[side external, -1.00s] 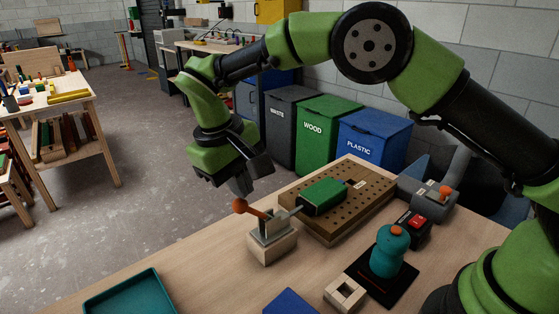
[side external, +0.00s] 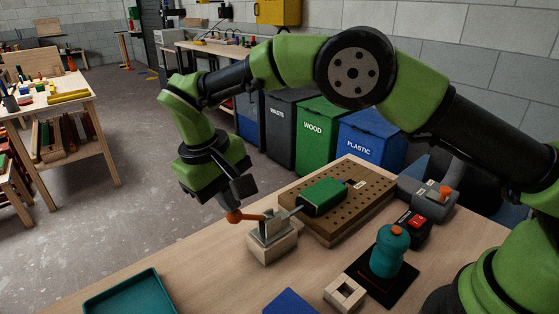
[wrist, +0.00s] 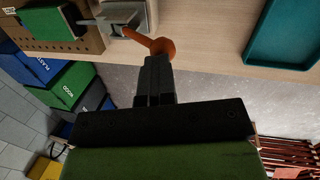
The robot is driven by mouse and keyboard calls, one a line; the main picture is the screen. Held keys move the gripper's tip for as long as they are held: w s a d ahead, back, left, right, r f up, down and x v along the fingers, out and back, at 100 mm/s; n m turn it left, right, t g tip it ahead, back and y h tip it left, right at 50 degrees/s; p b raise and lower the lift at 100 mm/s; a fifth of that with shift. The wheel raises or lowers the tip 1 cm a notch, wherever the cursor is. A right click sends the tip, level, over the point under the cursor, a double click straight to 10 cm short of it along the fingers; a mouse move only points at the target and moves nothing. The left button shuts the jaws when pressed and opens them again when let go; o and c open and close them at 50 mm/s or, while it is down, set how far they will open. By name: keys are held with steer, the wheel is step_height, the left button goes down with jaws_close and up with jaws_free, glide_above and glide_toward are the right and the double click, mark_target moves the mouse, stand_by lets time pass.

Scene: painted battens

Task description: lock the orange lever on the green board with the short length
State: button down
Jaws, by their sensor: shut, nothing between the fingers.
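The orange lever (side external: 243,216) belongs to a metal clamp on a pale wooden block (side external: 272,248). It lies almost level, its round knob pointing left. The clamp's rod reaches the green painted length (side external: 323,197), which lies on a brown perforated board (side external: 352,212). My gripper (side external: 229,209) is shut and empty, its fingertips right at the knob. In the wrist view the shut fingers (wrist: 154,62) meet the orange lever knob (wrist: 162,48); whether they press on it I cannot tell. The green length (wrist: 45,22) shows at top left there.
A teal tray (side external: 130,294) lies at the table's front left and a blue piece (side external: 291,302) at the front. A teal bottle-like object (side external: 389,252) stands on a black mat beside a wooden block with a hole (side external: 344,293). A red-button box (side external: 413,224) stands behind.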

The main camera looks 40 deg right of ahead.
steer(key=v, duration=0.7)
steer(key=shift+r, duration=0.25)
steer(key=shift+r, duration=0.1)
stand_by(0.5)
steer(key=s+d+r+m+t+y, duration=0.1)
steer(key=s+d+r, duration=0.2)
steer(key=d+r, duration=0.3)
steer(key=s+d+r+t+y, duration=0.1)
steer(key=s+d+r+t, duration=0.2)
steer(key=r, duration=0.4)
steer(key=s+d+f+m+t+y, duration=0.1)
steer(key=s+d+m+t, duration=0.1)
steer(key=s, duration=0.6)
steer(key=s+d+f+m+t+y, duration=0.1)
steer(key=s+d+f+m+t, duration=0.1)
steer(key=s+d, duration=0.3)
steer(key=s, duration=0.4)
steer(key=shift+f, duration=0.3)
